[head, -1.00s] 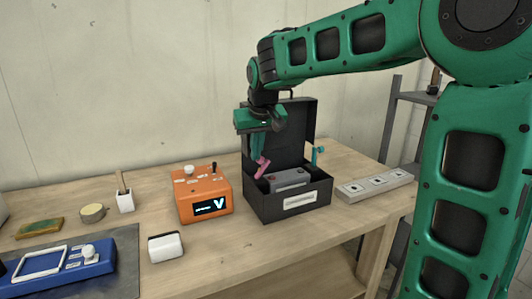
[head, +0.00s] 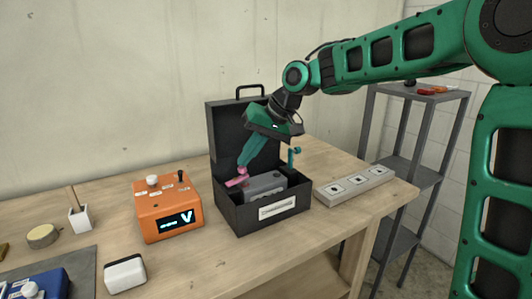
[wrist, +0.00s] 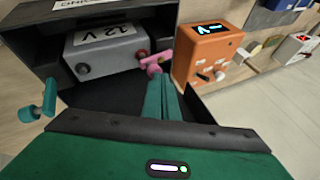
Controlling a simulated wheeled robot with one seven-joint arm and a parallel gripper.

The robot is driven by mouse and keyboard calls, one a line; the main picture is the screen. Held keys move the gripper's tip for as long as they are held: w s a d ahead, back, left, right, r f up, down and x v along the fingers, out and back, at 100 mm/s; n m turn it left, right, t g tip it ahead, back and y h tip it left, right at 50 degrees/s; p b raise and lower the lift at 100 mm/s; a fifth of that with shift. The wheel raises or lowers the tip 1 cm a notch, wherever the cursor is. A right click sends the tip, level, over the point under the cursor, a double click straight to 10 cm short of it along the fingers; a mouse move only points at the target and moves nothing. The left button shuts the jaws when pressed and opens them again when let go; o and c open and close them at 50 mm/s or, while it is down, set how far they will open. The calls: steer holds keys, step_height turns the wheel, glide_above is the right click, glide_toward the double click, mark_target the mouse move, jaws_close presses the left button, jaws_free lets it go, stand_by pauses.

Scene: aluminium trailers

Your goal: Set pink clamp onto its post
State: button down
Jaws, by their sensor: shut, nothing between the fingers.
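The pink clamp (head: 237,181) is at the left side of the grey battery (head: 262,186), inside the open black case. In the wrist view the pink clamp (wrist: 156,62) shows just beyond my fingertips, close to the battery's red post (wrist: 141,54). I cannot tell whether it sits on that post or only beside it. My gripper (head: 243,167) is tilted, with its fingers shut and empty, pointing down at the clamp. In the wrist view its fingers (wrist: 162,80) look together. The battery's dark post (wrist: 82,69) is bare.
A teal clamp (head: 294,154) is at the case's right side. The black case (head: 228,215) has its lid raised behind. An orange meter box (head: 168,208) stands left, a grey strip (head: 355,186) right. A white block (head: 125,274) lies in front.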

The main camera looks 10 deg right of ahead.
steer(key=shift+s+a+r, duration=0.15)
steer(key=shift+s+a, duration=0.05)
steer(key=shift+a, duration=0.2)
steer(key=shift+r, duration=0.15)
steer(key=shift+r, duration=0.6)
